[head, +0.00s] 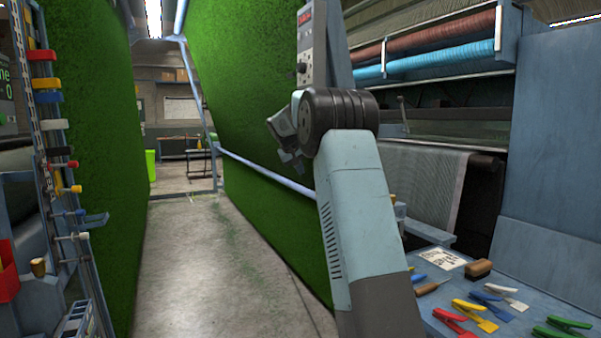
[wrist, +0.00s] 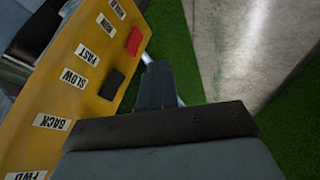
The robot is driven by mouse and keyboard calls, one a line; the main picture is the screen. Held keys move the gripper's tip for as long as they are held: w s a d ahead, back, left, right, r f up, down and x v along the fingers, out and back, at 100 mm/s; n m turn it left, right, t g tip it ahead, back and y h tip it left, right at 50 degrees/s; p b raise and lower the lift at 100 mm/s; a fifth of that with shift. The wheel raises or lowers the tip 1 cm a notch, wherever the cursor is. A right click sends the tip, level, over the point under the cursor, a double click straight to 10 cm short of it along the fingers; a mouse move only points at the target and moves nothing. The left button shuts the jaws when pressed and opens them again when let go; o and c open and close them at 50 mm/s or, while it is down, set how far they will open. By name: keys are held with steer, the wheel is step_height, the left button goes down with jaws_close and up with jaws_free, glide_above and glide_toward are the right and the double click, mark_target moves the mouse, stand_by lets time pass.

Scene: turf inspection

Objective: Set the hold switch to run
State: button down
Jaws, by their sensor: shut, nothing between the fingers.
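The yellow control panel (wrist: 85,75) fills the left of the wrist view, seen tilted. The red switch (wrist: 134,41) sits at the upper edge, beside the RUN label (wrist: 104,24) and the topmost label. Which way it is set I cannot tell. A black switch (wrist: 111,84) sits beside SLOW and FAST. My gripper (wrist: 157,70) is shut and empty, just right of the panel, below the red switch in the picture. In the head view my arm's end hides the panel.
A grey box with a red display (head: 312,45) stands above my wrist. Green turf (head: 270,75) hangs along the aisle. A blue bench (head: 450,310) at lower right holds several coloured clips and a brush (head: 478,268). The concrete aisle (head: 200,260) is clear. A tool rack (head: 45,110) stands at left.

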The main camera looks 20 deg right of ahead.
steer(key=w+d+f, duration=0.3)
steer(key=d+f, duration=0.3)
steer(key=d, duration=0.1)
steer(key=shift+w+d, duration=0.25)
steer(key=shift+d, duration=0.15)
